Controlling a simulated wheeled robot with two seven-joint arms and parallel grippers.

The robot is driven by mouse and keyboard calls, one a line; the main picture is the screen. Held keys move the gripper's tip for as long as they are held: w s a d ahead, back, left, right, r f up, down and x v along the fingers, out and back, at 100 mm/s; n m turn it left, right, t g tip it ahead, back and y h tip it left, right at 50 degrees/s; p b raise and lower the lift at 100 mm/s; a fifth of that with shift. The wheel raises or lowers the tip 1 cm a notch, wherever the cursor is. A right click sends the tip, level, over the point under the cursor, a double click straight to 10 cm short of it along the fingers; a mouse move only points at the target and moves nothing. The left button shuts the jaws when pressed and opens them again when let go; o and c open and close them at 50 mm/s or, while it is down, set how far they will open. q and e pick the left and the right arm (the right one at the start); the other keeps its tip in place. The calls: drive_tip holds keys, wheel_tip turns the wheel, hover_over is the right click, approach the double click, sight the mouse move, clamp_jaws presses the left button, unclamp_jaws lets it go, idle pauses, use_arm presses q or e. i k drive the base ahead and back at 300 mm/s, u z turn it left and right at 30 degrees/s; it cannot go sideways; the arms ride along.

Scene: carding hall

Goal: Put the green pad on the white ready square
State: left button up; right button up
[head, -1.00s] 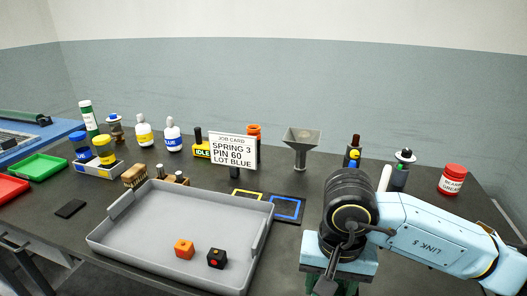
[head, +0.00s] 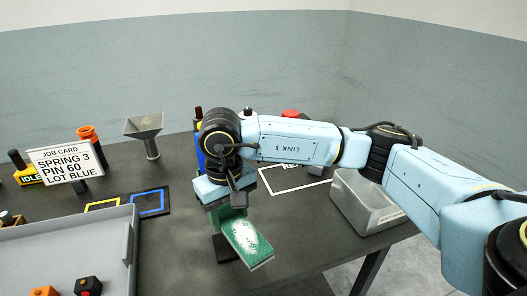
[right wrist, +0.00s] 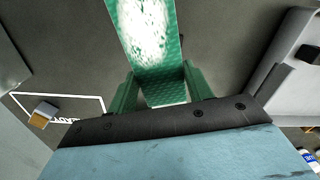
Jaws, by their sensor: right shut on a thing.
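The green pad (head: 247,243), with a whitish speckled face, hangs tilted from my right gripper (head: 232,211) above the dark table. In the right wrist view the pad (right wrist: 148,35) sits between the two green fingers of the gripper (right wrist: 162,92), which is shut on it. The white ready square (head: 290,178) is an outline on the table, right of and beyond the pad; my right arm hides its far part. Part of its outline and lettering shows at left in the right wrist view (right wrist: 85,98). My left gripper is not in view.
A grey bin (head: 350,205) stands just right of the square. Left are a grey tray (head: 115,240), the blue-outlined square (head: 150,203), a funnel (head: 146,126) and a job card (head: 65,165). A small grey block with an orange-brown end (right wrist: 42,115) shows by the white outline. The front table is mostly clear.

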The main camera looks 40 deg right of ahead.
sight(298, 176)
drive_tip(key=u, duration=1.3)
drive_tip(key=k, duration=1.85)
drive_tip(key=z, duration=1.35)
drive_tip(key=i, duration=1.5)
drive_tip(key=u, duration=0.05)
